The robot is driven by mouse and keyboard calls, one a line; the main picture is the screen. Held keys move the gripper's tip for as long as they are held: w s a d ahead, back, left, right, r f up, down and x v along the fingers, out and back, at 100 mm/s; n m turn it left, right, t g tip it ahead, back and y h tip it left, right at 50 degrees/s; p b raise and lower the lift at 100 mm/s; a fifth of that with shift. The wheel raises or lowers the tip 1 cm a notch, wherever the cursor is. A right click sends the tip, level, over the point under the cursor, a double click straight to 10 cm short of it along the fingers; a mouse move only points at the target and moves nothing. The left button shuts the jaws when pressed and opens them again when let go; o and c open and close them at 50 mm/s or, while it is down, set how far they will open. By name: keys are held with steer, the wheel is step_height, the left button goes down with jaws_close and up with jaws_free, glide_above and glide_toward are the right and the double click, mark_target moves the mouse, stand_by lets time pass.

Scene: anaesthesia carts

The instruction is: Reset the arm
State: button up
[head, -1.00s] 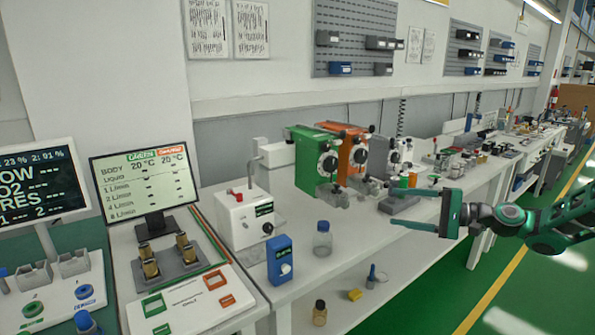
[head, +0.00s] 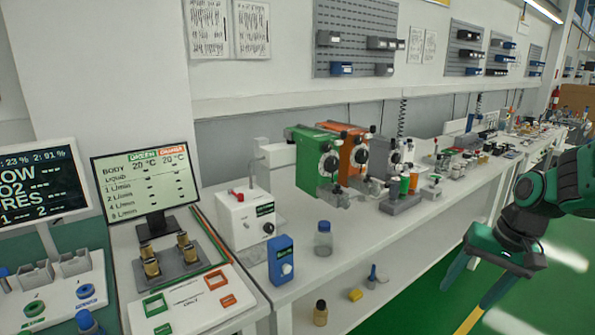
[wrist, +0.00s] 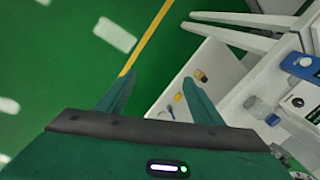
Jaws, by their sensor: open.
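My gripper (head: 466,296) hangs at the right of the head view, beyond the bench's front edge and over the green floor. Its two fingers point down and are spread apart, with nothing between them. In the wrist view my gripper (wrist: 158,82) is also open and empty, above the floor and beside the bench's lower shelf. My arm is folded back at the right edge, partly out of the picture.
The white bench (head: 345,255) carries a green vaporizer (head: 310,160), an orange one (head: 352,152), a blue box (head: 281,261) and a clear bottle (head: 323,240). A brown bottle (head: 320,313) and a yellow block (head: 355,295) are on the lower shelf. The floor (head: 410,310) is clear.

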steer(key=s+d+r+g+h, duration=0.1)
steer(key=s+d, duration=0.1)
steer(key=s, duration=0.8)
steer(key=s+d+r+m+g+h, duration=0.1)
steer(key=s+d, duration=0.1)
steer(key=s, duration=0.8)
steer(key=shift+s, duration=0.15)
steer(key=shift+w+f, duration=0.3)
steer(key=shift+w, duration=0.35)
stand_by(4.0)
